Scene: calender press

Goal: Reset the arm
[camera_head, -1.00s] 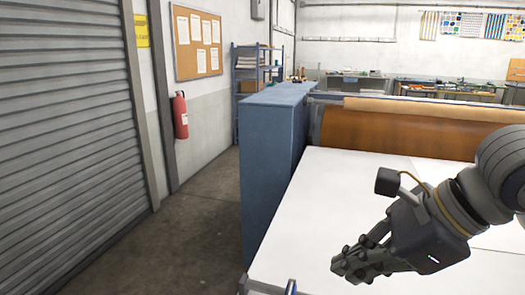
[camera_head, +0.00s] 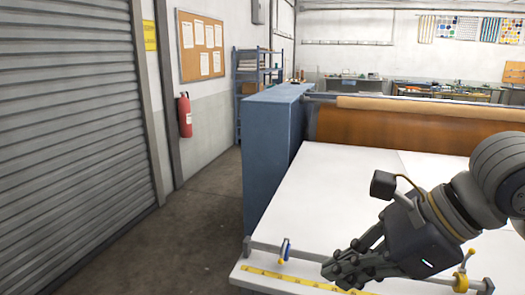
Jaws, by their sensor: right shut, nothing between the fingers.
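My right arm comes in from the right edge, over the white bed of the calender press (camera_head: 340,185). My right gripper (camera_head: 338,270) is shut and empty. It points left and down over the front edge of the bed, partly hiding the yellow ruler strip (camera_head: 290,279) there. I cannot tell its height above the bed. My left gripper is not in view.
A blue cabinet-like press side (camera_head: 272,150) stands left of the bed, with an orange-brown roller (camera_head: 400,128) behind. The floor at left is clear.

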